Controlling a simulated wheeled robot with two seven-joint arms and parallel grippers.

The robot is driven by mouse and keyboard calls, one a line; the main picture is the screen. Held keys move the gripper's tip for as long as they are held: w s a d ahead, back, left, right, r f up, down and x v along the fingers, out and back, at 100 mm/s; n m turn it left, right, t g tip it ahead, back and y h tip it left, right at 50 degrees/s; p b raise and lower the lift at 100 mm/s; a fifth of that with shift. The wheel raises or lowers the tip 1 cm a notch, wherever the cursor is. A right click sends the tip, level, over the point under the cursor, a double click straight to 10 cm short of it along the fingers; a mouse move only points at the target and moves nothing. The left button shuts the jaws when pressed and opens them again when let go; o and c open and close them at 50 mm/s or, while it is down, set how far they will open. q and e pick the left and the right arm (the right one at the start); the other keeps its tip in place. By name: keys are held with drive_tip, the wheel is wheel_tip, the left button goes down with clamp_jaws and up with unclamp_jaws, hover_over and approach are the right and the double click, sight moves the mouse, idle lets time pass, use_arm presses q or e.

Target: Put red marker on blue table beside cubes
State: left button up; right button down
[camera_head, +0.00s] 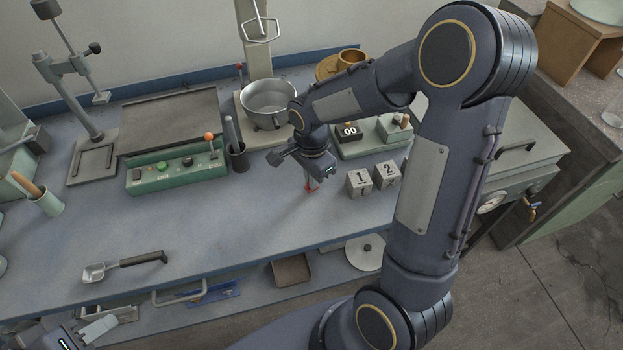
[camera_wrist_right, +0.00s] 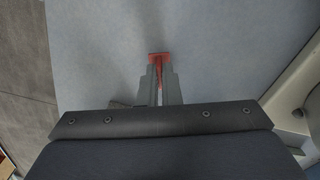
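The red marker (camera_head: 309,189) shows as a small red piece under my right gripper (camera_head: 312,181), just left of the cubes. In the right wrist view the red marker (camera_wrist_right: 158,57) sticks out between the fingertips of my right gripper (camera_wrist_right: 160,78), which is shut on it. It is at or just above the blue table (camera_head: 255,220); I cannot tell if it touches. Two grey cubes, marked 1 (camera_head: 359,184) and 2 (camera_head: 387,174), stand on the table. My left gripper (camera_head: 98,329) is at the lower left edge, partly cut off; its opening is unclear.
A metal pot (camera_head: 268,98) and a dark cup (camera_head: 238,158) stand behind. A green control box (camera_head: 177,173) is to the left, and a counter reading 00 (camera_head: 349,131) is behind the cubes. A scoop (camera_head: 125,265) lies front left. The table's middle is clear.

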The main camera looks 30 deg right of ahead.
drive_tip(key=shift+f, duration=0.45)
drive_tip(key=shift+f, duration=0.15)
drive_tip(key=c, duration=1.6)
unclamp_jaws()
wheel_tip(320, 180, up, 11)
drive_tip(key=s+a+r+n+t+y, duration=0.1)
drive_tip(key=s+n+t, duration=0.1)
drive_tip(key=s+n, duration=0.3)
drive_tip(key=s+a+r+n+t+y, duration=0.1)
drive_tip(key=s+a+n, duration=0.1)
drive_tip(key=s+n, duration=0.2)
drive_tip(key=s+a+r+n+t+y+p, duration=0.1)
drive_tip(key=s+r+n+t, duration=0.1)
drive_tip(key=s+n, duration=0.3)
drive_tip(key=shift+s+a+n+t+y, duration=0.1)
drive_tip(key=shift+s+n+t+y, duration=0.1)
drive_tip(key=shift+s, duration=0.6)
drive_tip(key=shift+s+a+n+t+y, duration=0.1)
drive_tip(key=shift+s+y, duration=0.1)
drive_tip(key=shift+s, duration=0.55)
